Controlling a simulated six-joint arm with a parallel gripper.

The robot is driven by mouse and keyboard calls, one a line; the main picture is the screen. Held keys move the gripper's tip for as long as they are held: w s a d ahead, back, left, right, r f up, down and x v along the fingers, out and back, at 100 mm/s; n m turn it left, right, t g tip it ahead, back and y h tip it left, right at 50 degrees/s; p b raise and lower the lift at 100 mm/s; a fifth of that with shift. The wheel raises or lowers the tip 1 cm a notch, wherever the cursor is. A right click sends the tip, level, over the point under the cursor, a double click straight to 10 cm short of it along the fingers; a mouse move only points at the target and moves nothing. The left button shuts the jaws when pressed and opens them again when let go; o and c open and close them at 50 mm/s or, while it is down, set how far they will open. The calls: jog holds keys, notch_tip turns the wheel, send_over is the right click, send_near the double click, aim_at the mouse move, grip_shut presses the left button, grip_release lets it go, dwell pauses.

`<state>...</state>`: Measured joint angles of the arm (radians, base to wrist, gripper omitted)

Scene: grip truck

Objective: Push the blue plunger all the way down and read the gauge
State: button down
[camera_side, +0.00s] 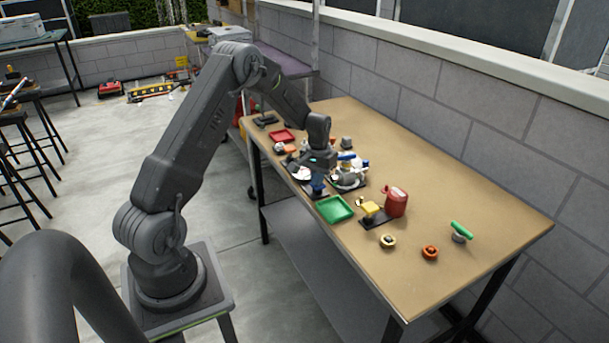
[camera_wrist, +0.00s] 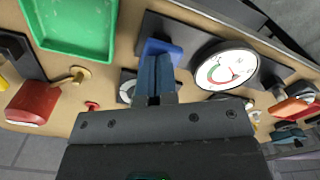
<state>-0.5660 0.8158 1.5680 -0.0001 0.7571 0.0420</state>
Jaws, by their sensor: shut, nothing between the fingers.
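The blue plunger (camera_wrist: 162,47) shows just beyond my fingertips in the wrist view, partly hidden by them. It is also a small blue shape (camera_side: 318,184) below my gripper in the side view. The round gauge (camera_wrist: 225,68) has a white face with green and red arcs and a dark needle; its marks are too small to read. It stands beside the plunger and shows as a white disc (camera_side: 302,173) in the side view. My gripper (camera_wrist: 154,78) is shut and empty, its fingers over the plunger. I cannot tell whether they touch it. My gripper (camera_side: 318,163) is low over the table.
A green tray (camera_side: 334,208) and a red container (camera_side: 396,202) sit to the right of the gauge, with a yellow-topped black-based device (camera_side: 372,208) between them. A cluttered white assembly (camera_side: 348,178) stands close to my gripper. The table's right end (camera_side: 490,215) is mostly clear.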

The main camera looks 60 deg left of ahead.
jog(key=shift+r, duration=2.3)
notch_tip(320, 180, up, 5)
